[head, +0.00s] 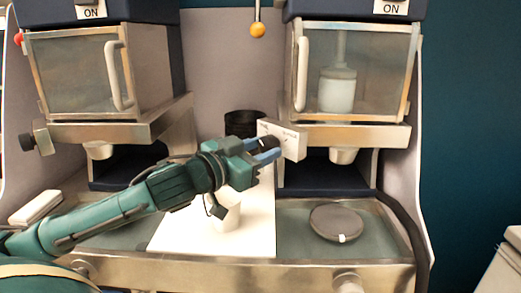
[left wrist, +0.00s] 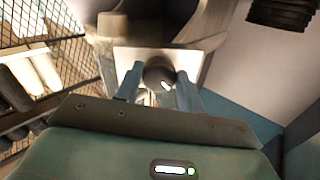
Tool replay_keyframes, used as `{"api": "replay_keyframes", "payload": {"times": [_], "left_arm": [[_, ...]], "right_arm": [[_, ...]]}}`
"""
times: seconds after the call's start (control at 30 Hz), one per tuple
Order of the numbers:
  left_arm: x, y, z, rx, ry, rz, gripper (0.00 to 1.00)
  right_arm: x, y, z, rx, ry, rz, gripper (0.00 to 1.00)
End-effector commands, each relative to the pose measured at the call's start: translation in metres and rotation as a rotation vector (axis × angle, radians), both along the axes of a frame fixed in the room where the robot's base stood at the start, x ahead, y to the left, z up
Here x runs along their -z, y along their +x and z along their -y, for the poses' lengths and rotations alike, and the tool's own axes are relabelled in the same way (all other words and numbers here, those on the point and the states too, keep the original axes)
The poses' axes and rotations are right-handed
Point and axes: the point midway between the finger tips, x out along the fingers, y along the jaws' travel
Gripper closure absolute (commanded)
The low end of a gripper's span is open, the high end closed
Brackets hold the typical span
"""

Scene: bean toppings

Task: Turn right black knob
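The right black knob (head: 268,142) sits on the pale plate (head: 291,141) at the left side of the right-hand machine. My left gripper (head: 266,153) reaches it from the left. In the left wrist view the round dark knob (left wrist: 158,74) with a white mark lies between my two fingertips (left wrist: 159,82). One finger is on each side of it, and the gripper looks open with narrow gaps; firm contact cannot be seen. Another black knob (head: 27,140) is on the left machine's left side. My right gripper is not in view.
The right machine's glass door (head: 380,70) shows a white container (head: 338,90) behind it. A grey round disc (head: 337,222) lies in the tray below. A black cylinder (head: 244,123) stands behind my gripper. A yellow ball (head: 257,30) hangs above.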

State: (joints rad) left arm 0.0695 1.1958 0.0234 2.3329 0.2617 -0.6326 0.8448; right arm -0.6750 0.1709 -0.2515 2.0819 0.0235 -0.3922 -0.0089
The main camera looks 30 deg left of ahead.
Motion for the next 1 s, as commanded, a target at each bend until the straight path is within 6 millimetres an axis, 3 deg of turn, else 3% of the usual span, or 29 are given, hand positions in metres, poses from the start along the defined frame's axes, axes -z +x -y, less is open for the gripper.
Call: {"api": "replay_keyframes", "payload": {"times": [0.27, 0.67, 1.0], "left_arm": [[0.0001, 0.0, 0.0001, 0.0, -0.001, 0.0, 0.84], [0.0, 0.0001, -0.0002, 0.001, 0.08, 0.019, 0.84], [-0.0005, 0.0003, -0.0009, 0.0, 0.347, 0.083, 0.84]], "right_arm": [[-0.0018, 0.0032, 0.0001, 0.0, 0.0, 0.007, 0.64], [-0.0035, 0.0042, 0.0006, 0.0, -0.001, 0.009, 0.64], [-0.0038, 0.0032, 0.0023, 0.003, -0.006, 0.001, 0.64]]}}
